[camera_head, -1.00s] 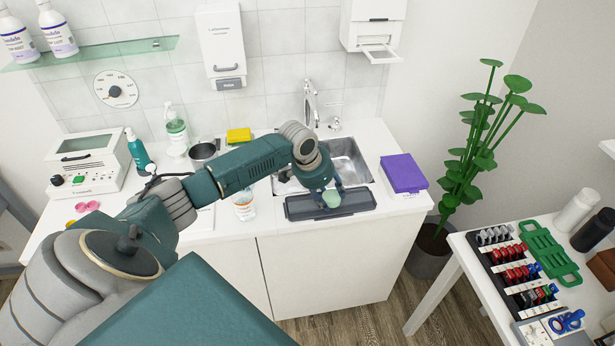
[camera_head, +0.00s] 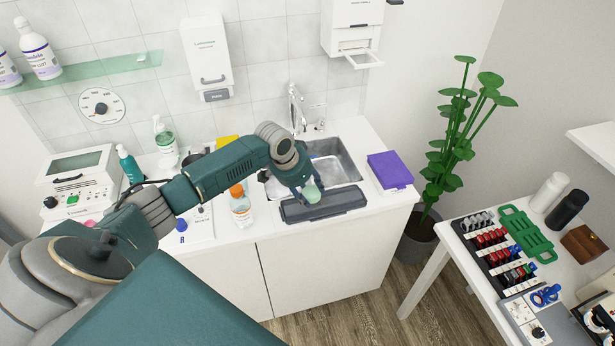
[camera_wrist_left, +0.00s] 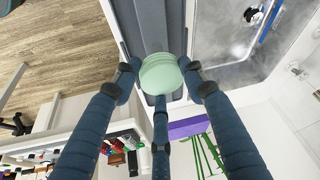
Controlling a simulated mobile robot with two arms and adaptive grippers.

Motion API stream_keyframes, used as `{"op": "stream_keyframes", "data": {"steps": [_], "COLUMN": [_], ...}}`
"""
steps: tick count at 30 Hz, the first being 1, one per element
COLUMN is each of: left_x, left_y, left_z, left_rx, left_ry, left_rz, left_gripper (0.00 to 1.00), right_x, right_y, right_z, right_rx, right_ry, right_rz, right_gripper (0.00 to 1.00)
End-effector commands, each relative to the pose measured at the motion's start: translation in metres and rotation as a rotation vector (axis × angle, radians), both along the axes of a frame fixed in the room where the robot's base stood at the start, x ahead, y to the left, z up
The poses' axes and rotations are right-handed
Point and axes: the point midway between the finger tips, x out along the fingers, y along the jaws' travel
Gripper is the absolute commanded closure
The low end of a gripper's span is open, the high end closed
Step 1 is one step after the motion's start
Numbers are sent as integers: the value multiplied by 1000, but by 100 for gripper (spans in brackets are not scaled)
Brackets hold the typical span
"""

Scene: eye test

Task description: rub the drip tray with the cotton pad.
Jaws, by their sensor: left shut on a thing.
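The cotton pad (camera_head: 312,195) is a pale green, round, thick disc. In the left wrist view the pad (camera_wrist_left: 160,74) sits between the gripper's blue-grey fingers (camera_wrist_left: 160,82). The drip tray (camera_head: 343,202) is a long dark grey tray on the counter along the sink's front edge. It also shows behind the pad in the left wrist view (camera_wrist_left: 153,22). I cannot tell whether pad and tray touch. My right gripper is not in view.
The sink (camera_head: 335,168) with its tap (camera_head: 296,108) lies just behind the tray. A purple box (camera_head: 390,170) stands right of it, and an orange-capped bottle (camera_head: 240,206) stands left. The counter's front edge is close before the tray.

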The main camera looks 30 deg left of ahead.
Motion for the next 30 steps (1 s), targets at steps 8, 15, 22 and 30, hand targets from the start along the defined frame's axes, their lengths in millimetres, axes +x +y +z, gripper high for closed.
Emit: {"op": "stream_keyframes", "data": {"steps": [8, 15, 22, 30], "left_x": [4, 5, 5, 5], "left_y": [0, 1, 1, 1], "left_z": [28, 36, 35, 35], "left_rx": [1, 1, 1, 0], "left_ry": [-2, 1, 0, 0], "left_rz": [4, 6, 6, 4], "left_gripper": [79, 79, 79, 79], "right_x": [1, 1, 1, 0], "right_y": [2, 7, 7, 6], "right_z": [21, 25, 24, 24], "right_rx": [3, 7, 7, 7], "right_ry": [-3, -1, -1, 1], "right_rz": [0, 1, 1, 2], "right_gripper": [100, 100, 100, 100]}}
